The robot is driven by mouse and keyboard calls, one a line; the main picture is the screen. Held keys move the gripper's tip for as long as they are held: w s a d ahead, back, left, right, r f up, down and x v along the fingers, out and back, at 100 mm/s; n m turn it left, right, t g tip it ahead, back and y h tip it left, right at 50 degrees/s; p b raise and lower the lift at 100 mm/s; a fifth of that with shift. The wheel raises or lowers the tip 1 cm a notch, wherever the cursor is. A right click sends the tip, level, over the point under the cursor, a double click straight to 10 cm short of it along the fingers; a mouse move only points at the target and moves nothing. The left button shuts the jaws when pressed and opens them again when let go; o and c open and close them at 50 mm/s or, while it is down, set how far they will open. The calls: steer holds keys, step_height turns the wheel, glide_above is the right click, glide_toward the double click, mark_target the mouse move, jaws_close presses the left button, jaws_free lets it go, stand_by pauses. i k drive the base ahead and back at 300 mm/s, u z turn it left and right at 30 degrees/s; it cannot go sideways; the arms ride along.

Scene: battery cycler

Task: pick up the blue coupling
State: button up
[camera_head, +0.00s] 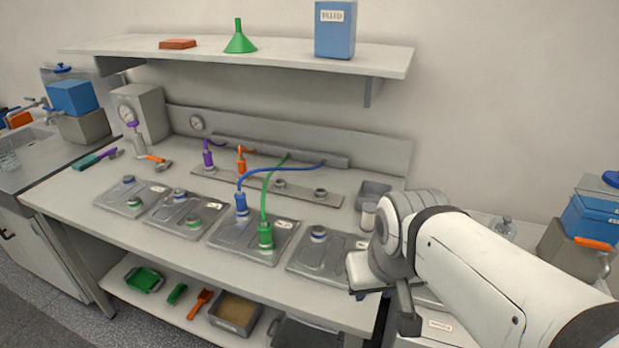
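The blue coupling (240,203) stands upright on the third grey plate from the left, at that plate's back left. A blue hose (280,168) runs from its top to the rail at the back of the bench. The green coupling (265,236) stands on the same plate, in front and to the right, with its green hose rising close beside the blue one. My gripper (382,294) is at the bench's front right, well to the right of the blue coupling and apart from it. Its fingers are partly hidden, and I cannot tell their opening.
Purple (208,158) and orange (241,163) couplings stand on the back strip (300,191). A fourth plate (310,262) with a blue-ringed port lies between my gripper and the coupling's plate. A shelf (270,52) overhangs the back.

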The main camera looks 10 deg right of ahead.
mark_target(240, 196)
steer(key=z, duration=3.2)
steer(key=k, duration=1.9)
steer(key=u, duration=2.25)
steer(key=i, duration=0.7)
steer(key=z, duration=0.05)
